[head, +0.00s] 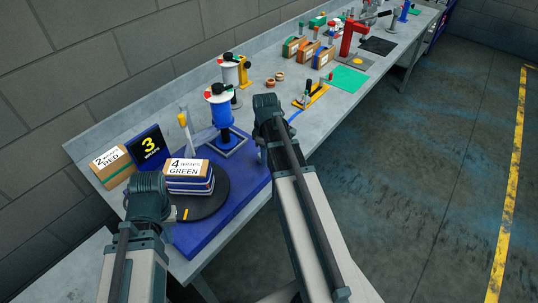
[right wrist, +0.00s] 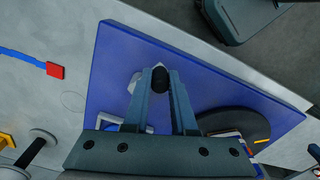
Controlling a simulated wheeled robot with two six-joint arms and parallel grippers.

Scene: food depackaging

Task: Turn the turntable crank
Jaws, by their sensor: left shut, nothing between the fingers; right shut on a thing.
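The turntable is a round black disc (head: 221,207) on a blue base board (head: 247,192); its edge also shows in the right wrist view (right wrist: 262,126). A stacked parcel labelled "4 wraps green" (head: 188,169) sits on the disc. My right gripper (right wrist: 158,80) is low over the board and shut on the crank's black knob (right wrist: 160,79). A pale part of the crank shows beside the fingertips. In the head view my right arm hides the crank. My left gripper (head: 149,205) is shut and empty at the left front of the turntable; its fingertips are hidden.
A box labelled "2 wraps red" (head: 112,165) and a dark "3 wraps" sign (head: 149,146) stand behind the disc. A yellow clamp (head: 312,95) and more stations line the bench farther along. Open floor lies right.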

